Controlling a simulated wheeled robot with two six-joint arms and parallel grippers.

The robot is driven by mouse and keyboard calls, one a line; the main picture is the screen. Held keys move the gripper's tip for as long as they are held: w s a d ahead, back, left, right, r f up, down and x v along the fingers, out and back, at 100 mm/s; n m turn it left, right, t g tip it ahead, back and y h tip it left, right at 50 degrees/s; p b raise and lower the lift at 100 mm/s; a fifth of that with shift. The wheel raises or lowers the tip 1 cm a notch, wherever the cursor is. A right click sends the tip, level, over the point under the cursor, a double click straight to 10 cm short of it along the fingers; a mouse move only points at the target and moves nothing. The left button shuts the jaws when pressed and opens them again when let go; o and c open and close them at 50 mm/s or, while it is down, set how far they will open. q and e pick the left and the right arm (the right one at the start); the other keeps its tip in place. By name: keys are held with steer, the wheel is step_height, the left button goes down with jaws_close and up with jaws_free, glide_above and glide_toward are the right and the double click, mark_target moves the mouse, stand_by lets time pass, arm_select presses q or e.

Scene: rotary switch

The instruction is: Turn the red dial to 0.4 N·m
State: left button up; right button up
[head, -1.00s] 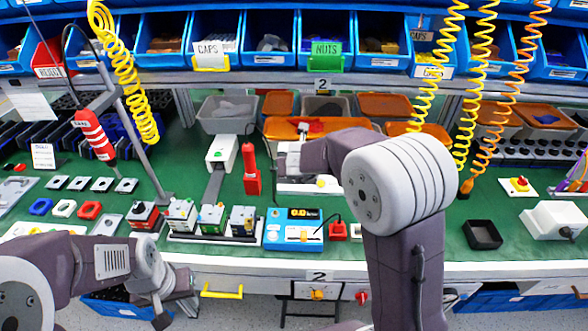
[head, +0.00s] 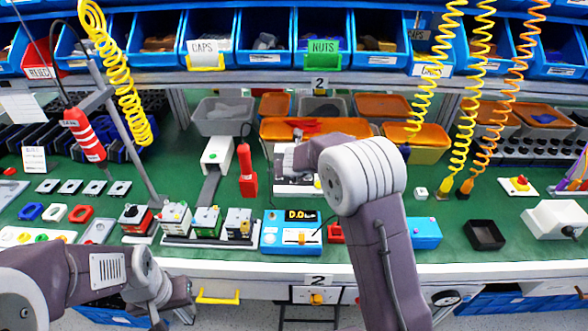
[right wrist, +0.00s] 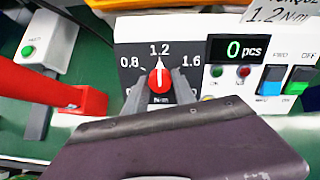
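The red dial (right wrist: 160,80) sits on a white panel (right wrist: 130,28) in the right wrist view, its white pointer at the 1.2 mark. The 0.8 and 1.6 marks show on either side; the 0.4 mark is not visible. My right gripper (right wrist: 162,88) has its grey fingers apart, one on each side of the dial; any contact is unclear. In the head view the panel's box (head: 298,184) is partly covered by my right arm, and the dial is hidden. My left gripper (head: 163,306) hangs low at the table's front edge, apart from the dial; its opening is unclear.
A counter reading "0 pcs" (right wrist: 237,50) and blue and green switches (right wrist: 270,82) are right of the dial. A red tool (head: 247,170) stands left of the box. A blue device with a display (head: 290,235) is in front. Yellow coiled hoses (head: 440,100) hang at right.

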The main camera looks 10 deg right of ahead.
jaws_close()
steer(key=shift+r+n+p, duration=0.15)
steer(key=shift+n+p, duration=0.55)
steer(key=shift+p, duration=0.05)
steer(key=n+p, duration=0.2)
steer(key=n, duration=0.1)
steer(key=shift+r+p, duration=0.1)
steer(key=shift+p, duration=0.3)
steer(key=n+p, duration=0.3)
steer(key=n, duration=0.2)
steer(key=shift+a+p, duration=0.15)
steer(key=shift+p, duration=0.15)
steer(key=n+p, duration=0.3)
steer(key=shift+g, duration=0.3)
steer(key=n+p, duration=0.7)
steer(key=shift+h, duration=0.3)
steer(key=n+p, duration=0.2)
steer(key=n, duration=0.1)
steer(key=shift+a+f, duration=0.1)
steer(key=shift+f, duration=0.1)
steer(key=shift+f+n+p, duration=0.1)
steer(key=shift+n+p, duration=0.5)
steer(key=shift+p, duration=0.05)
